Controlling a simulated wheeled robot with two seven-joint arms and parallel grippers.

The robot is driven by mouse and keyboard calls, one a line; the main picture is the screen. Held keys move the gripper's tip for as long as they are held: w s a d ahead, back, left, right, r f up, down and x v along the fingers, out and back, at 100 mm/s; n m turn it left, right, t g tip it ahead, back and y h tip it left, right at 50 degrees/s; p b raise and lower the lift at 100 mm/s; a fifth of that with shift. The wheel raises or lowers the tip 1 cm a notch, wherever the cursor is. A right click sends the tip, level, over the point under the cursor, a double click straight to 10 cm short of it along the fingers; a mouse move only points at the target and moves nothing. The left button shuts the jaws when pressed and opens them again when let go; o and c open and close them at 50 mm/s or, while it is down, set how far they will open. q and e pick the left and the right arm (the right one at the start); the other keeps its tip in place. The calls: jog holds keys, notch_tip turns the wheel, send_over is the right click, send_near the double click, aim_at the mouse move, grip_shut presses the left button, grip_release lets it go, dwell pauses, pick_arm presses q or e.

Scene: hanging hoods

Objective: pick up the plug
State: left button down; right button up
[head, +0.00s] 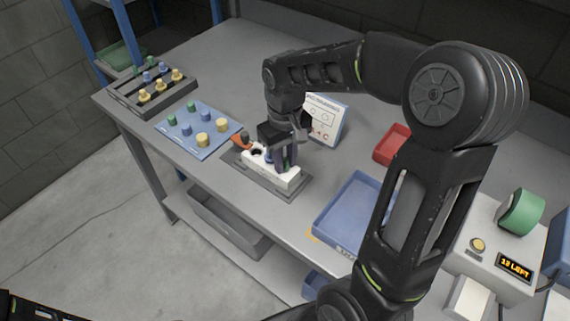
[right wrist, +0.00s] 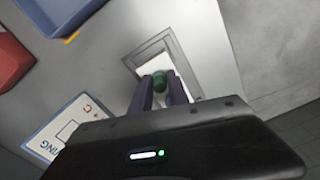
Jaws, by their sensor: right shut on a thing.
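A plug with a green top (right wrist: 160,80) is between the fingers of my right gripper (right wrist: 161,92) in the right wrist view. The white block sits in a grey holder (head: 262,186) near the table's front edge. Whether the plug is in the block or just above it, I cannot tell. My left gripper is not in view.
A blue board (head: 187,147) with several coloured pegs and a dark rack (head: 152,99) stand to the left. A printed card (head: 326,119) stands behind the gripper. A blue tray (head: 337,211), red tray (head: 387,146) and box with a display (head: 503,240) are to the right.

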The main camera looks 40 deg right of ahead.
aim_at(285, 158)
jog(key=shift+r, duration=0.15)
grip_shut()
notch_tip(285, 158, up, 10)
jog(key=shift+f+b, duration=0.1)
jog(key=shift+b, duration=0.2)
dwell(0.6)
